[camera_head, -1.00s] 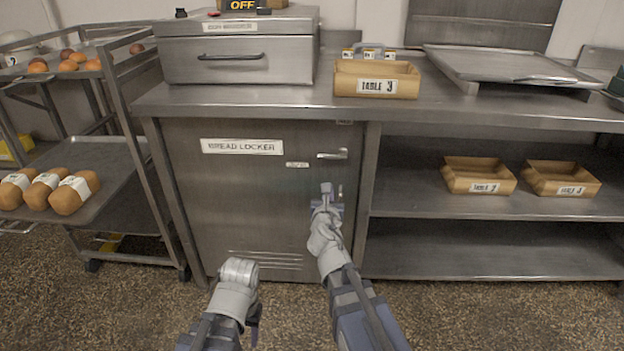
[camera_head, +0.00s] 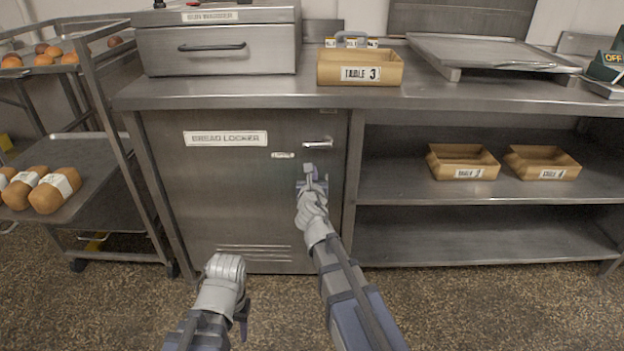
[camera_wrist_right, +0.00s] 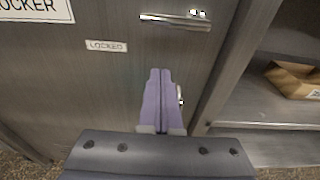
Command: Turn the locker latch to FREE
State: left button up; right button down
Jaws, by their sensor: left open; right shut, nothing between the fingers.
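The bread locker door (camera_head: 225,190) is shut, and a small plate (camera_wrist_right: 106,46) on it reads LOCKED. A horizontal metal handle (camera_head: 318,142) is near the door's upper right, also at the top of the right wrist view (camera_wrist_right: 175,22). A small shiny metal piece (camera_wrist_right: 180,95), perhaps the latch, shows below it, partly hidden by my right fingers; its setting cannot be read. My right gripper (camera_head: 309,170) is shut and empty, pointing at the door below the handle; its fingers also show in the wrist view (camera_wrist_right: 160,72). My left gripper (camera_head: 242,318) is open and empty, low before the locker.
A steel counter (camera_head: 210,96) runs above the locker, with a TABLE 3 tray (camera_head: 360,73) on it. Open shelves (camera_head: 400,190) with two wooden trays are at right. A rack (camera_head: 100,160) with loaves stands at left. The floor in front is clear.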

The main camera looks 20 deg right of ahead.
jog(key=x, duration=0.5)
jog(key=shift+w+r, duration=0.15)
jog(key=shift+w, duration=0.15)
jog(key=r+p, duration=0.1)
jog(key=s+r+p, duration=0.1)
jog(key=r+p, duration=0.1)
jog(key=shift+s+a+r, duration=0.15)
jog(key=shift+s+r, duration=0.05)
jog(key=shift+r, duration=0.15)
